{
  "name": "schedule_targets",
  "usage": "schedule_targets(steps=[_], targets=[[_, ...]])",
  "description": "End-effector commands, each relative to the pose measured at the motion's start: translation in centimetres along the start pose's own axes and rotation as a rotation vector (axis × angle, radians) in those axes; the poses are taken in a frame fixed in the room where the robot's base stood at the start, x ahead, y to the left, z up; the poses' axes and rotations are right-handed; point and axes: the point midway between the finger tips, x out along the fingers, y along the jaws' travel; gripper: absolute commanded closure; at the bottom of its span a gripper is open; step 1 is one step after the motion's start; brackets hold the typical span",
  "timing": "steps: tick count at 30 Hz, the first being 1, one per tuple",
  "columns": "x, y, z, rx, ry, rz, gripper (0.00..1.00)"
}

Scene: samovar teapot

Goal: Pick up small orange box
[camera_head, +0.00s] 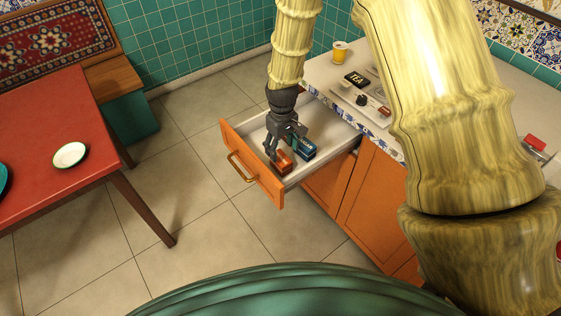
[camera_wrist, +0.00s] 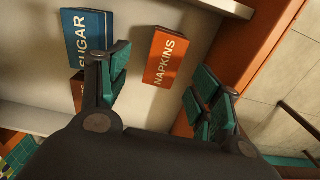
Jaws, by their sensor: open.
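The small orange box (camera_wrist: 166,56), labelled NAPKINS, lies in the open drawer (camera_head: 236,136) and also shows in the head view (camera_head: 283,162). A blue box (camera_wrist: 86,36) labelled SUGAR lies beside it, and also shows in the head view (camera_head: 305,150). My gripper (camera_wrist: 160,72) is open and empty, with its teal-padded fingers spread. In the wrist view the orange box appears between and beyond the fingertips. In the head view my gripper (camera_head: 284,147) is above the drawer, close to the boxes. Any contact cannot be told.
Another reddish-brown item (camera_wrist: 76,90) is partly hidden behind the left finger. The drawer's orange front (camera_wrist: 262,40) stands near the right finger. The counter (camera_head: 325,72) behind holds a yellow cup (camera_head: 339,52) and a black TEA box (camera_head: 357,79). A red table (camera_head: 60,140) stands left.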

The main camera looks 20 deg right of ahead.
Motion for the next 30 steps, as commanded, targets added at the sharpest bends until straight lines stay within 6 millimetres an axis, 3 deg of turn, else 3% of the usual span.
schedule_targets(steps=[8, 18, 30], targets=[[1.2, -0.2, 0.0, -0.002, -0.002, 0.0, 0.36], [4.8, -0.5, -0.1, -0.004, -0.001, 0.0, 0.36], [5.6, -0.5, -0.1, -0.004, 0.0, 0.0, 0.36]])
